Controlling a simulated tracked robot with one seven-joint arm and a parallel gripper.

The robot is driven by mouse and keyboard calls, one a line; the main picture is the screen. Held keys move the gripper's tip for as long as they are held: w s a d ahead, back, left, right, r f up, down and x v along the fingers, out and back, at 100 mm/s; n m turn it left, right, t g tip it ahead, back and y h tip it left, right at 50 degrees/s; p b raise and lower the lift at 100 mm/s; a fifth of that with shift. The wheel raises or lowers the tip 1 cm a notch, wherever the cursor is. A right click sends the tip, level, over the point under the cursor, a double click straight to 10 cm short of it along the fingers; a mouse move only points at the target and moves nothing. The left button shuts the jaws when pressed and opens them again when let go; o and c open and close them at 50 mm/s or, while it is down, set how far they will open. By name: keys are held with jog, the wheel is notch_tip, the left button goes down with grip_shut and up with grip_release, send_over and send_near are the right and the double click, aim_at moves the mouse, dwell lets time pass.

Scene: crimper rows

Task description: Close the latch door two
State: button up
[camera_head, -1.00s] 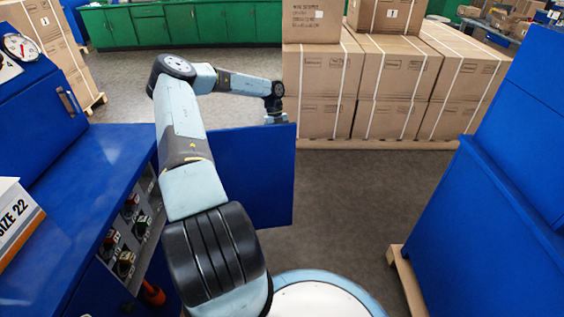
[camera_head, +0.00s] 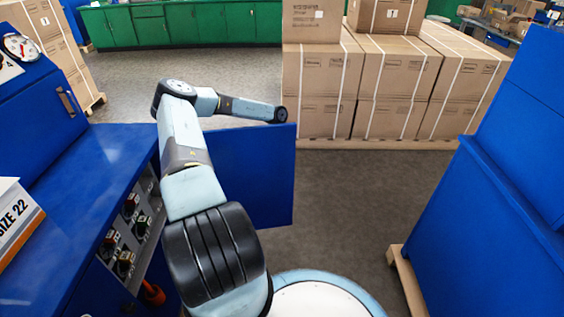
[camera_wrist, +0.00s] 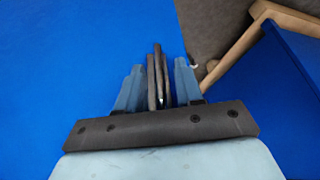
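The latch door (camera_head: 245,175) is a flat blue panel, swung open from the blue machine on the left and standing out across the aisle. My arm reaches over it, and its wrist end sits at the door's upper right corner. My gripper is hidden behind the door in the head view. In the wrist view my gripper (camera_wrist: 157,52) has its dark finger pads close together, with nothing visible between them. The blue door face (camera_wrist: 70,60) fills the left of that view behind the fingers. Whether the fingers touch it I cannot tell.
The blue machine (camera_head: 95,165) at left has an open bay with several dark crimper units (camera_head: 125,262). Another blue cabinet (camera_head: 480,230) on a wooden pallet (camera_head: 408,282) stands at right. Strapped cartons (camera_head: 390,85) are stacked beyond the door. Grey floor (camera_head: 345,215) is clear between.

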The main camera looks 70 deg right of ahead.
jog(key=shift+c, duration=0.5)
grip_shut()
